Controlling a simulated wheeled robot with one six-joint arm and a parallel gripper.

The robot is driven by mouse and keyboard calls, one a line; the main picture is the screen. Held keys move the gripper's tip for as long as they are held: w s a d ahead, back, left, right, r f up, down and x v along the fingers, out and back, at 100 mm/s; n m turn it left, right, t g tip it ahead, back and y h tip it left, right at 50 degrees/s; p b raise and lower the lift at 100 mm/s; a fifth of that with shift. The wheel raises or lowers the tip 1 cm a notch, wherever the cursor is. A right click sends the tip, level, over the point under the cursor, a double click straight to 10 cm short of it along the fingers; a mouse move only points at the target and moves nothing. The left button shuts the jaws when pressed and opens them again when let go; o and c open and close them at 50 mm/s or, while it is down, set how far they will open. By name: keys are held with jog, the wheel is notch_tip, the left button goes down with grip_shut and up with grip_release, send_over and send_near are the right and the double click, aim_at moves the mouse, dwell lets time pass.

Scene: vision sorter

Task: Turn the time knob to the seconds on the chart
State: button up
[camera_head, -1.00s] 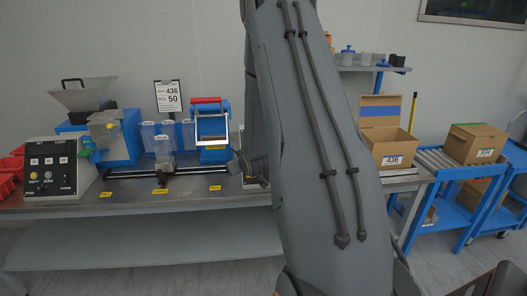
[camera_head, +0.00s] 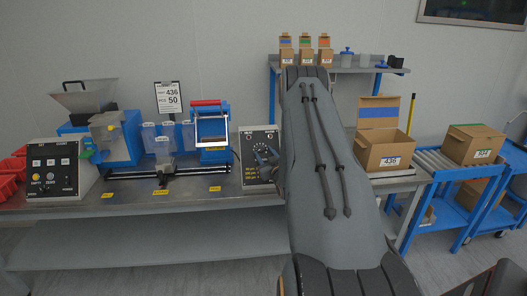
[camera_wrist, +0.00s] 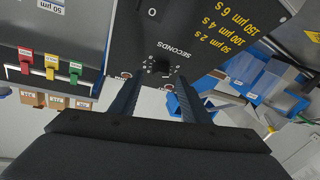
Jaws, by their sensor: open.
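The dark sealer control box (camera_head: 249,182) stands on the bench, partly hidden by my arm. In the wrist view its panel shows upside down, with the round black time knob (camera_wrist: 157,67) beside the word SECONDS. The yellow chart (camera_wrist: 236,32) on the same panel reads 50 µm 2 s, 100 µm 4 s and 150 µm 6 s. My gripper (camera_wrist: 159,84) is open, its two fingers on either side of the knob in the picture; I cannot tell whether they touch it. A sign (camera_head: 168,97) reads 436 and 50.
A blue sealer (camera_head: 212,130) with a red handle stands left of the control box. A control box with buttons (camera_head: 52,170) is at far left. An open carton (camera_head: 385,150) labelled 436 stands on the right. Coloured tags (camera_wrist: 51,68) hang near the panel in the wrist view.

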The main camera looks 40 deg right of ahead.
aim_at(261, 149)
jog(key=shift+x, duration=1)
jog(key=c, duration=1)
jog(key=shift+f+m+h, duration=0.1)
jog(key=shift+m+h, duration=0.2)
jog(key=shift+m, duration=0.1)
